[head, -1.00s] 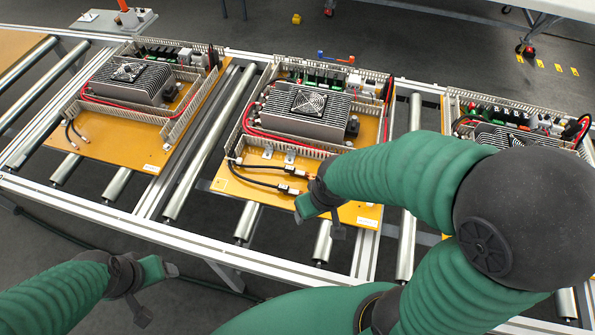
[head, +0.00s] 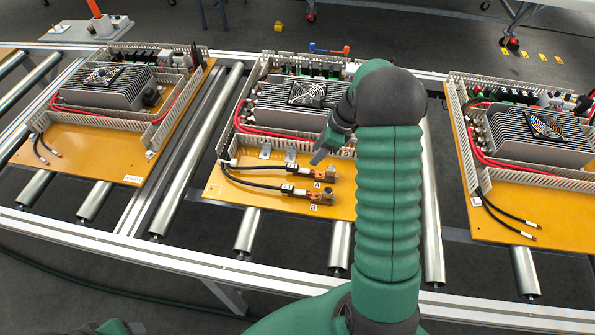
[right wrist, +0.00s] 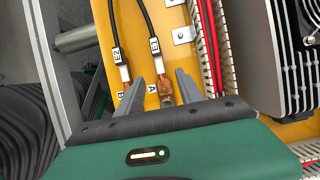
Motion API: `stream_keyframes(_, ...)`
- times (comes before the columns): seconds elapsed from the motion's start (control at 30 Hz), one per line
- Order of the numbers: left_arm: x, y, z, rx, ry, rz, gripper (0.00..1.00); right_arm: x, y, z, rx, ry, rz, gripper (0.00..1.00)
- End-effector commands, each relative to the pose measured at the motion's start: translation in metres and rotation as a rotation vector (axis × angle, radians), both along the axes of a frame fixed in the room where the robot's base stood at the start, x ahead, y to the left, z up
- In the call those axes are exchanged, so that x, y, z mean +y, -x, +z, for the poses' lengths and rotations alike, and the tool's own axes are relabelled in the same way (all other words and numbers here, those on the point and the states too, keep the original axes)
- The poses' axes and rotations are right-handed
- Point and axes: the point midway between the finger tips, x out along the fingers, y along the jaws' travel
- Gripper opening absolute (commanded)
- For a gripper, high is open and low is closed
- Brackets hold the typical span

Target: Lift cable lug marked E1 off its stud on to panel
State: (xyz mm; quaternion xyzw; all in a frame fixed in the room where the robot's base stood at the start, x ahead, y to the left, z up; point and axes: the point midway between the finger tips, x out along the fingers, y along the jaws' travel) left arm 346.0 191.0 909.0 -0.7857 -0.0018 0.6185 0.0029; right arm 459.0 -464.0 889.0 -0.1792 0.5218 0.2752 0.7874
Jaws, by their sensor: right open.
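The cable marked E1 (right wrist: 155,45) runs down to a copper lug (right wrist: 164,88) beside the plate marked A; the stud itself is hard to make out. In the head view this is the upper of two black cables, ending at a lug (head: 326,173). My right gripper (right wrist: 162,86) is open, its grey fingers on either side of the lug in the wrist view; contact cannot be told. In the head view the right gripper (head: 322,152) hangs over the orange panel (head: 250,190). Only a sliver of my left gripper (head: 118,327) shows, fingers hidden.
A second cable marked E2 (right wrist: 117,56) lies alongside, ending at B (head: 314,207). A slotted duct wall, red cables (right wrist: 210,50) and a finned heatsink (right wrist: 265,40) stand close by. Similar panels lie left and right on the roller conveyor. The panel's front left is bare.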

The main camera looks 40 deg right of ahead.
Motion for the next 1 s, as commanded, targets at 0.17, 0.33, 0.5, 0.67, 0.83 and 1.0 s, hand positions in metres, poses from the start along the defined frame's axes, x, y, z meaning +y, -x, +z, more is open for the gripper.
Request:
stream_keyframes(0.17, 0.0, 0.0, -0.005, 0.0, 0.0, 0.0, 0.68, 0.013, -0.011, -0.029, 0.0, 0.003, 0.004, 0.44)
stream_keyframes(0.33, 0.0, 0.0, -0.006, 0.0, 0.0, 0.001, 0.68, 0.02, -0.018, -0.045, -0.002, 0.003, 0.006, 0.44)
stream_keyframes(0.5, 0.0, 0.0, -0.008, 0.0, 0.0, 0.001, 0.68, 0.026, -0.031, -0.073, 0.001, 0.0, 0.004, 0.44)
stream_keyframes(0.67, 0.0, 0.0, -0.008, 0.0, 0.0, 0.001, 0.68, 0.027, -0.035, -0.079, -0.002, 0.004, 0.004, 0.44)
stream_keyframes(0.83, 0.0, 0.0, -0.008, 0.0, 0.0, 0.0, 0.68, 0.028, -0.034, -0.078, -0.002, 0.004, 0.004, 0.37)
stream_keyframes(1.0, 0.0, 0.0, -0.008, 0.0, 0.0, 0.001, 0.68, 0.03, -0.034, -0.078, -0.001, 0.005, 0.005, 0.15)
